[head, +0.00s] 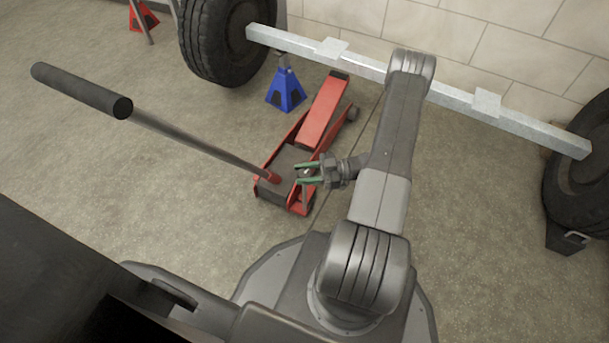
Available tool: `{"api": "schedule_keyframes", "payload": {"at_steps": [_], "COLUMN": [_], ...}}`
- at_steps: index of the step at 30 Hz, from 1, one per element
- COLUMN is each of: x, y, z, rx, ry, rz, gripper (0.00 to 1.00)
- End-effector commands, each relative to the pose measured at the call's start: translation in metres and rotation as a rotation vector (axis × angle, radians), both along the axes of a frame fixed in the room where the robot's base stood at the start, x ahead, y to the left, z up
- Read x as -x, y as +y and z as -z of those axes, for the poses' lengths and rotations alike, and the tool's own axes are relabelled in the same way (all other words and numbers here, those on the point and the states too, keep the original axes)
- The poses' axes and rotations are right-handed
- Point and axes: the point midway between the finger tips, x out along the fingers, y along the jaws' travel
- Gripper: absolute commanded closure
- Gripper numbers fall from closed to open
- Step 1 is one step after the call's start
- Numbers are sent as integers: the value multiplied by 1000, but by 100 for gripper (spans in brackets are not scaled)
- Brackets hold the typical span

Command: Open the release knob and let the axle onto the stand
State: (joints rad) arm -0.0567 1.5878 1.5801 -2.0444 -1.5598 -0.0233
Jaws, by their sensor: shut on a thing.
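A red floor jack (322,112) lies on the floor, its far end near the axle (395,79). Its long handle (190,138) rises to the left and ends in a black grip. The axle is a pale square metal bar between two tyres. A blue stand (286,92) stands beneath the axle near the left tyre; I cannot tell whether they touch. My gripper (307,174) has green fingers shut around the release knob (306,172) at the jack's near end. The fingers mostly hide the knob, and its turn cannot be read.
The left tyre (212,42) and right tyre (586,170) flank the axle, with a dark chock (567,238) by the right one. A red stand (144,16) is at the back left. A tiled wall (470,45) closes the back.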

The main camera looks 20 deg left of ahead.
Motion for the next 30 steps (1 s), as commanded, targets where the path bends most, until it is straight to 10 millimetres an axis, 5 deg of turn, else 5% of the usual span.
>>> {"api": "schedule_keyframes", "payload": {"at_steps": [8,9,11,23,30], "x": [0,0,0,-4,-25], "y": [0,0,0,-5,-41], "z": [0,0,0,-1,-2], "rx": [2,2,2,0,0], "ry": [-1,-1,-1,-1,-4], "rz": [-3,-3,-2,0,4], "gripper": [83,52,41,40,40]}}
